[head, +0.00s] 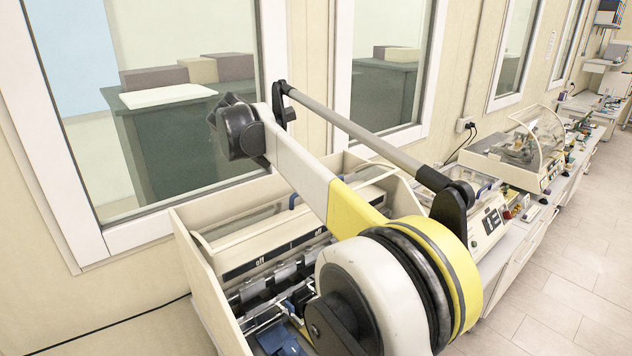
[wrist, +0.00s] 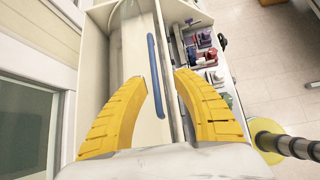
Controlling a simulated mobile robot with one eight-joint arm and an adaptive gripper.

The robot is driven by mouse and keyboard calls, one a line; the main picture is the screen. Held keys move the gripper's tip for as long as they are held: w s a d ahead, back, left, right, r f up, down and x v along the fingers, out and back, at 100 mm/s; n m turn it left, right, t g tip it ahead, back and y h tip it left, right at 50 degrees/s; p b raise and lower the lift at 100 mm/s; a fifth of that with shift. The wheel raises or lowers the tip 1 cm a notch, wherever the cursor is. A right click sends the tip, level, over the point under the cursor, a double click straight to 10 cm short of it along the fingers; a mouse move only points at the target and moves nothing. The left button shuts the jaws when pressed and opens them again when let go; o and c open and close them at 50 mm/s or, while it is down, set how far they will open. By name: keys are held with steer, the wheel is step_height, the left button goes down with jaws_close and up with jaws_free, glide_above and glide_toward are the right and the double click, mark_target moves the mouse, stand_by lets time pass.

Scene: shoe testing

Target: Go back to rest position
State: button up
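My gripper (wrist: 162,78) shows in the wrist view as two yellow ribbed fingers, spread apart with nothing between them. It hangs over a cream machine (wrist: 105,20) with a long blue handle (wrist: 155,75), which shows between and beyond the fingertips. I cannot tell how far above it the fingers are. In the head view my arm reaches from the lower right toward the window, over the cream testing machine (head: 207,285). My fingers cannot be made out in the head view.
A second machine with a clear curved cover (head: 540,130) stands along the bench to the right. Small coloured items (wrist: 205,55) lie beside the cream machine. A window (head: 170,90) and wall are close on the left. The tiled floor (head: 580,260) at right is clear.

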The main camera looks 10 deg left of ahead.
steer(key=v, duration=0.2)
steer(key=shift+s+a+r, duration=0.1)
steer(key=shift+s+r, duration=0.05)
steer(key=shift+r, duration=0.05)
steer(key=s+d+f+m+g+y+b, duration=0.1)
steer(key=s+d+f+m+b, duration=0.35)
steer(key=d, duration=0.45)
steer(key=s+d+f+m+y+b, duration=0.1)
steer(key=s+d+f+m+b, duration=0.3)
steer(key=d, duration=0.5)
steer(key=s+d+f+m+g+y+b, duration=0.1)
steer(key=s+d+f+m+b, duration=0.1)
steer(key=d+f+m+b, duration=0.45)
steer(key=s+d+f+m+t+y+b, duration=0.1)
steer(key=s+d+f+m+b, duration=0.4)
steer(key=s+f, duration=0.6)
steer(key=s+d+f+m+y+b, duration=0.1)
steer(key=s+d+f+m+b, duration=0.5)
steer(key=s+d+f+m, duration=0.2)
steer(key=s+d+f, duration=0.2)
steer(key=s+f, duration=0.2)
steer(key=f, duration=0.1)
steer(key=shift+s+f+t, duration=0.2)
steer(key=shift+f+t, duration=0.2)
